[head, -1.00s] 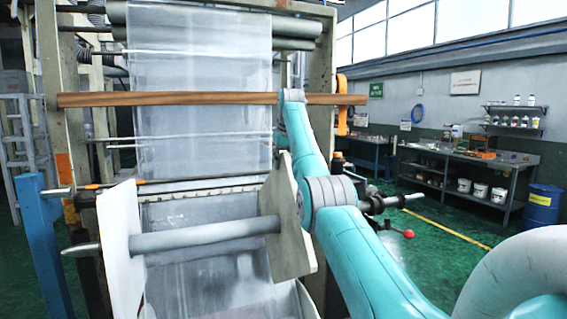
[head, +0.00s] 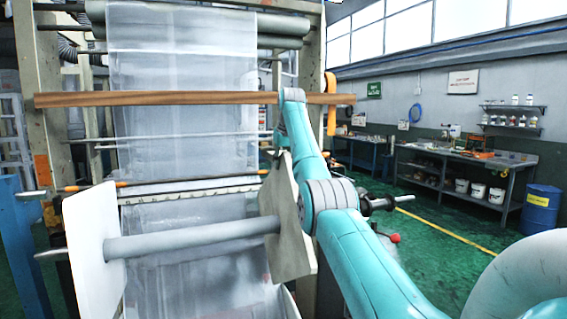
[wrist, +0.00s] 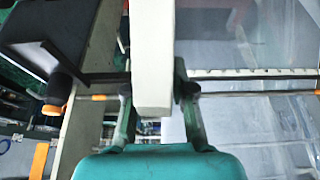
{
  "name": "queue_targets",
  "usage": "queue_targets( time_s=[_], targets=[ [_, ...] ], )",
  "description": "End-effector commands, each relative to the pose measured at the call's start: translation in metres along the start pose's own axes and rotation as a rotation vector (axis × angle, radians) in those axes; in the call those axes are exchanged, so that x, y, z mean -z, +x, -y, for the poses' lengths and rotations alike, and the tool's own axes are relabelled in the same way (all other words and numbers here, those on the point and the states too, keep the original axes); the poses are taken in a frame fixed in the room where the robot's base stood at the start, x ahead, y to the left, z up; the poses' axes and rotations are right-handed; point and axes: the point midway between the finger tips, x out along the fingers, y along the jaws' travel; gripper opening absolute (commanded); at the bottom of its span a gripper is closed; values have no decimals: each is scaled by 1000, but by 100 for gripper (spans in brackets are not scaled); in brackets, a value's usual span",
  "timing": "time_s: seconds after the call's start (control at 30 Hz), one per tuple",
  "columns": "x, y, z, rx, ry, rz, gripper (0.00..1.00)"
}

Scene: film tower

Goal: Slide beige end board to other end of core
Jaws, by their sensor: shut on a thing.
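The beige end board (head: 287,225) stands upright, a little tilted, around the grey core (head: 190,240) toward its right side. A white end board (head: 88,245) stands near the core's left end, with a thin shaft tip sticking out beyond it. A long bare stretch of core lies between the two boards. In the wrist view, my gripper (wrist: 155,98) is shut on the beige board (wrist: 153,55), one finger on each side of it. In the head view my arm reaches up on the right of the beige board, and my fingers cannot be made out.
A wooden bar (head: 160,99) crosses the machine frame above, in front of hanging clear film (head: 185,60). A black spindle part with a red knob (head: 393,238) juts out right of my arm. A blue post (head: 30,240) stands at left. Green floor is open at right.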

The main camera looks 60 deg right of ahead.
Motion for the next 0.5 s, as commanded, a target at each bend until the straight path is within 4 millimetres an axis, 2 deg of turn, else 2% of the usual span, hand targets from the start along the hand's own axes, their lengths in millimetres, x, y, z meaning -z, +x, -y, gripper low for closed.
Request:
queue_targets(
  time_s=[0.03, 0.5],
  targets=[
    [-3, 8, -1, -1, 1, 15, 0],
    [-4, 8, -7, -1, 2, 16, 0]
  ],
)
